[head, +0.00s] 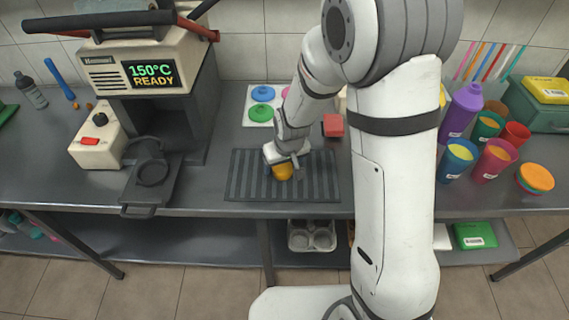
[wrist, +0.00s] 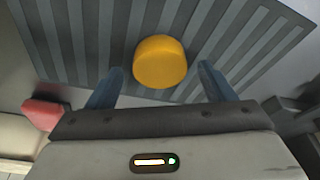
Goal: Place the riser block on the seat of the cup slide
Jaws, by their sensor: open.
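A round orange-yellow block, which I take to be the riser block (head: 283,172), is at the ribbed dark mat (head: 240,185). It also shows in the wrist view (wrist: 160,62). My gripper (wrist: 160,84) is open, with one blue finger to each side of the block's near part and a visible gap on both sides. In the head view my gripper (head: 284,162) is right at the block and partly hides it. The cup slide (head: 150,190) sticks out of the press at the left. Its round, ringed seat (head: 152,172) looks empty.
A red block (head: 333,125) and a card with coloured discs (head: 261,108) lie behind the mat. Cups (head: 457,158) and a purple bottle (head: 462,110) stand at the right.

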